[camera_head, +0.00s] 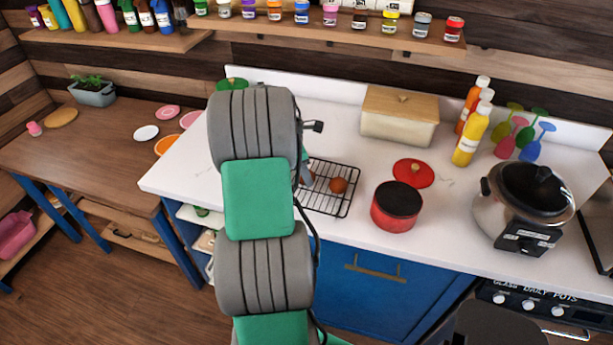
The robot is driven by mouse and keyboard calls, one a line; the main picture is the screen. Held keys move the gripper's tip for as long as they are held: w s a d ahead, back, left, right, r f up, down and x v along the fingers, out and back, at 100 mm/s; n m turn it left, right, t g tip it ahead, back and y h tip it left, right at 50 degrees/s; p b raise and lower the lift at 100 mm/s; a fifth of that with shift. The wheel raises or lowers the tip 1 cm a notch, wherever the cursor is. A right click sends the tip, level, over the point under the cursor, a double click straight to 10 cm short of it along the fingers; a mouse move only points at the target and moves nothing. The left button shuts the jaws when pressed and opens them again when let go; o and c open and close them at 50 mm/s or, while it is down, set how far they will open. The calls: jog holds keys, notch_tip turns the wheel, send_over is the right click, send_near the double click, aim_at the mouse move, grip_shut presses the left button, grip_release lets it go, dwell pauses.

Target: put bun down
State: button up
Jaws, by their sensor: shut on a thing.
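My gripper (306,175) is mostly hidden behind my own grey and green arm; only a sliver of it shows at the left part of a black wire rack (347,204). It is shut on a brown bun (311,179), of which only a small edge shows beside the arm. I cannot tell whether this bun touches the rack. Another round reddish-brown bun (338,185) lies on the rack, just right of the gripper.
A red pot with a dark top (397,207) stands right of the rack, with a red lid (413,173) behind it. A bread box (399,117) stands behind. A slow cooker (527,205) and sauce bottles (472,133) are further right. A shelf of jars (350,36) hangs above.

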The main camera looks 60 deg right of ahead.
jog(key=c, duration=0.9)
